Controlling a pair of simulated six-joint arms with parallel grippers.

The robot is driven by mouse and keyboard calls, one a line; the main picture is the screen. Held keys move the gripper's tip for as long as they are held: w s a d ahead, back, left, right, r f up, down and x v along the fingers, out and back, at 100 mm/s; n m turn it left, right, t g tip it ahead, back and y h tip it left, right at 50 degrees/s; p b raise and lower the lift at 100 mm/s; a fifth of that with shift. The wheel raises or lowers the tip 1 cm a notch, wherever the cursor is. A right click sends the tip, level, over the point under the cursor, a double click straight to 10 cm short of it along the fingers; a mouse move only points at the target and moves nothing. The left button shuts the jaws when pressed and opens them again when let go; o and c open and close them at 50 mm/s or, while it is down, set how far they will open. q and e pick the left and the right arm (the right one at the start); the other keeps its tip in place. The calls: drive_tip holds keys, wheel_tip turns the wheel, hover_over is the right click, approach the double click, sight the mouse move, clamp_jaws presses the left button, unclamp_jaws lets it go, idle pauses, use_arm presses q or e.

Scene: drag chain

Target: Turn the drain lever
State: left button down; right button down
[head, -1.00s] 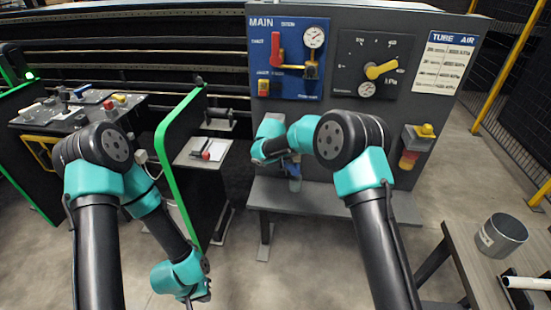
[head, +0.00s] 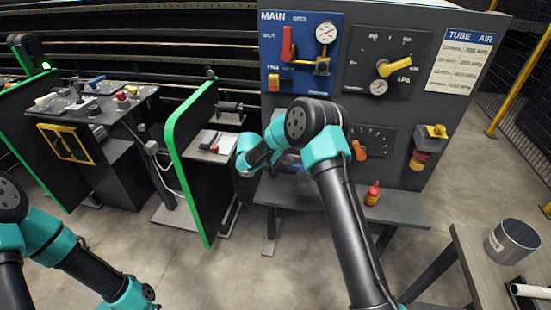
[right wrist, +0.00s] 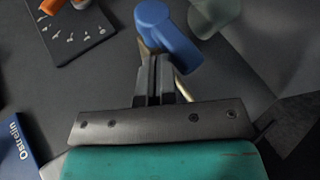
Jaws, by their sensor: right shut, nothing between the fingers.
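The drain lever appears to be the blue handle (right wrist: 168,32) on a brass stem in the right wrist view. My right gripper (right wrist: 154,62) is shut and empty there. Its fingertips are close beside the handle's lower left end and overlap the stem in the picture; I cannot tell whether they touch. In the head view my right arm hides most of this spot, and a bit of bluish-grey part (head: 290,162) shows behind the wrist. My left wrist is at the bottom left of the head view, with its fingers out of frame.
The grey panel carries a blue MAIN board (head: 300,82) with a red lever, a yellow knob (head: 395,66) and an orange knob (head: 358,150). A red bottle (head: 372,193) stands on the bench shelf (head: 405,208). A metal bucket (head: 511,241) stands at right. A green-edged partition (head: 178,160) is left.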

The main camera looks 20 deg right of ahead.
drive_tip(key=shift+f, duration=0.1)
idle(0.5)
drive_tip(key=r, duration=0.4)
drive_tip(key=shift+a+r, duration=0.25)
drive_tip(key=shift+a, duration=0.15)
drive_tip(key=v, duration=0.9)
drive_tip(key=shift+w+a+f, duration=0.2)
drive_tip(key=shift+a+f, duration=0.1)
drive_tip(key=shift+f, duration=0.05)
